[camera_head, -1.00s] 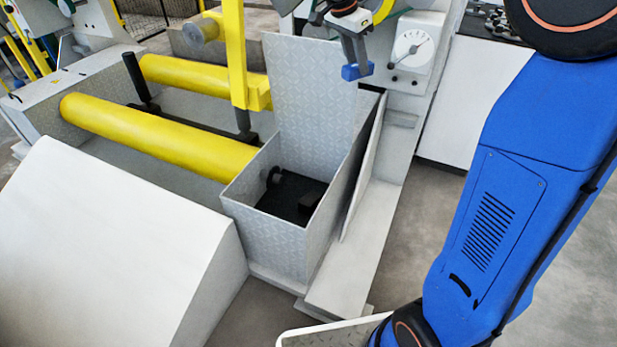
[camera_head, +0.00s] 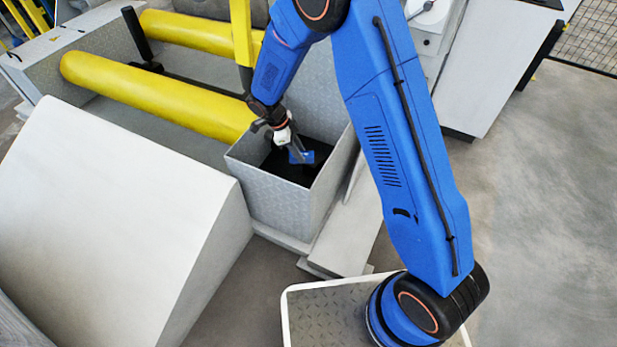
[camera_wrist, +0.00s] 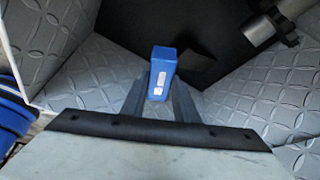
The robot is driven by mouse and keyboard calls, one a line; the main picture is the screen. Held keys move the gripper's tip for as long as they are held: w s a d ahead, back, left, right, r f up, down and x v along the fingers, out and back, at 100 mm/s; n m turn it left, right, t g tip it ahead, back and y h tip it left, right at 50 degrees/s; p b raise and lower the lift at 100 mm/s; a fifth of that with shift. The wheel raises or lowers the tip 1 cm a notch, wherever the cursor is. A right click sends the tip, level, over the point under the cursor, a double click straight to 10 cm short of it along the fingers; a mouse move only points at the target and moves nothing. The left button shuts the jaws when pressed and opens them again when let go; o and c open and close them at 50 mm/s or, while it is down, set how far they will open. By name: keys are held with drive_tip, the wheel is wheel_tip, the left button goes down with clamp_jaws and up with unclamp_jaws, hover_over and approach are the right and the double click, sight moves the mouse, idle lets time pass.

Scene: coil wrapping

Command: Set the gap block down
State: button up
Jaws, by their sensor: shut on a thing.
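My gripper (camera_head: 296,150) reaches down into the open top of a grey tread-plate box (camera_head: 280,205). In the wrist view its two fingers (camera_wrist: 162,98) are shut on the small blue gap block (camera_wrist: 162,70), which has a pale label on its face. The block (camera_head: 306,157) also shows in the head view, inside the box's walls and over its black floor (camera_wrist: 200,25). I cannot tell whether the block touches the floor. A dark piece (camera_wrist: 197,62) lies behind the block, and a grey round fitting (camera_wrist: 262,27) sticks out at the wrist view's upper right.
Yellow rollers (camera_head: 150,90) lie behind and left of the box, with a yellow post (camera_head: 241,40) close to my arm. A white sloping panel (camera_head: 110,210) stands at the left. The floor at the right (camera_head: 540,200) is clear.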

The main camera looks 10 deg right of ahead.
drive_tip(key=shift+m, duration=0.4)
drive_tip(key=shift+s+a+f, duration=0.25)
drive_tip(key=shift+s+f, duration=0.2)
drive_tip(key=shift+f, duration=2.1)
drive_tip(key=shift+s+a+f, duration=0.2)
drive_tip(key=shift+s+f, duration=0.3)
drive_tip(key=shift+f, duration=2)
drive_tip(key=shift+s+a+f, duration=0.25)
drive_tip(key=shift+s+f, duration=0.2)
drive_tip(key=shift+f, duration=2.1)
drive_tip(key=shift+f, duration=0.1)
drive_tip(key=o, duration=1.1)
drive_tip(key=v, duration=1.2)
drive_tip(key=shift+w+d, duration=0.1)
drive_tip(key=shift+w, duration=0.05)
